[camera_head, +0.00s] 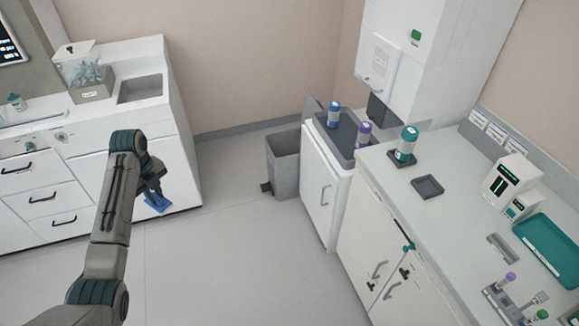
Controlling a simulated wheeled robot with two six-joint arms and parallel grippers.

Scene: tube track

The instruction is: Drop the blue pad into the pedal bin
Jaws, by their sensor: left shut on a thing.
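My left gripper (153,192) is at the left of the head view, in front of the white cabinet on the left. It is shut on the blue pad (157,204), which hangs below the fingers in the air. The grey pedal bin (284,165) stands on the floor near the back wall, to the right of the gripper and well apart from it. Its lid stands up, and a dark pedal (266,187) shows at its foot. The inside of the bin is mostly hidden. My right gripper is not in view.
A white cabinet (318,185) stands right beside the bin. A long counter (393,186) with canisters, a teal tray (553,250) and a small device runs along the right. A cabinet with a sink (140,88) stands at the left. The floor (235,240) between is clear.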

